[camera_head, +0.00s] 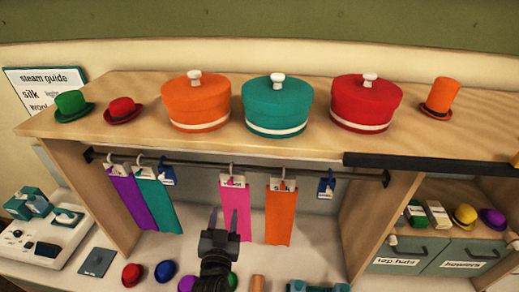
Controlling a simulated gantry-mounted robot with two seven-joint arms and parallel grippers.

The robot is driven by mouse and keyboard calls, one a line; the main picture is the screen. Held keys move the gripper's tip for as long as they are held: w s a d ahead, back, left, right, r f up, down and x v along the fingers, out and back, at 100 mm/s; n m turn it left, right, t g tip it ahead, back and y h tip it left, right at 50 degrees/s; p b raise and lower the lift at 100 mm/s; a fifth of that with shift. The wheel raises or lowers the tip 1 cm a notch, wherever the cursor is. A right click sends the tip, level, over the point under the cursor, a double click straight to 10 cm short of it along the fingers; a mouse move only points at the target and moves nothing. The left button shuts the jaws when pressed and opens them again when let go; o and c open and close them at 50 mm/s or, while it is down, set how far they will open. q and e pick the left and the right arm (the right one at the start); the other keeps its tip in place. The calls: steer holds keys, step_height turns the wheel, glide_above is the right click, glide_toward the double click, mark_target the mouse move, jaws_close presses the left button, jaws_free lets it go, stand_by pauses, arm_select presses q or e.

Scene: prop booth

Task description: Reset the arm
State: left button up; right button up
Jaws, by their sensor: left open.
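My left gripper (223,214) is at the lower middle, pointing up toward the hanging rail. Its two dark fingers are apart, with nothing seen between them. It shows in front of the space below the rail, close to the lower part of the pink cloth (235,205); I cannot tell whether they touch. My dark wrist below it partly hides a green round item on the lower surface. My right gripper is not in view.
A dark rail (240,167) holds hanging purple, teal, pink and orange cloths. Orange (195,105), teal (277,107) and red (366,104) hat boxes stand on the shelf above. Small hats, including a red one (132,273), sit below. Labelled drawers (434,256) are at right.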

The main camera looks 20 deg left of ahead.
arm_select(q)
steer(key=s+f+m+g+h+p, duration=0.1)
steer(key=s+f+g+p, duration=0.1)
steer(key=s, duration=0.7)
steer(key=s+a+f+m+g+h+p, duration=0.1)
steer(key=s+f+g+p, duration=0.2)
steer(key=s+f+g, duration=0.2)
steer(key=s+f+g+h+p, duration=0.2)
steer(key=s+g, duration=0.5)
steer(key=s, duration=0.7)
steer(key=shift+a+f+m+p, duration=0.2)
steer(key=shift+f+m+p, duration=0.2)
steer(key=shift+f, duration=0.4)
